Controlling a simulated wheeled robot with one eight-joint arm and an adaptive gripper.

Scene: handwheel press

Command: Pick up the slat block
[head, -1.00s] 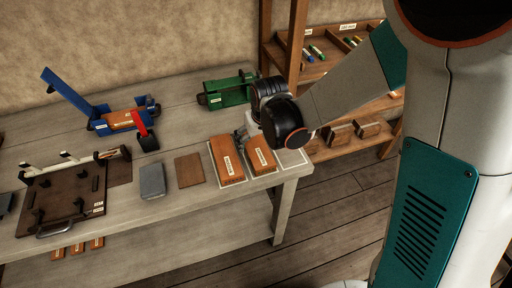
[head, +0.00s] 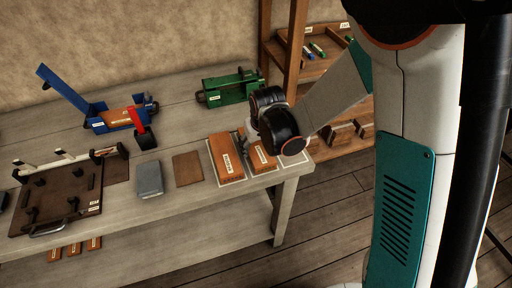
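Two orange-brown blocks with white labels lie at the right end of the workbench in the head view: a larger left one (head: 225,160) and a right one (head: 262,161). The labels are too small to read, so I cannot tell which is the slat block. My gripper (head: 243,140) points down over the far part of these blocks, close to the gap between them. My dark wrist hides most of the gripper and the far end of the right block. I cannot see whether the fingers touch a block or how wide they stand.
A grey block (head: 149,178) and a flat brown plate (head: 187,169) lie left of the blocks. Behind stand a green machine (head: 228,88) and a blue press (head: 95,113) with a red lever. A dark fixture board (head: 60,200) is at left, a shelf (head: 325,45) at back right.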

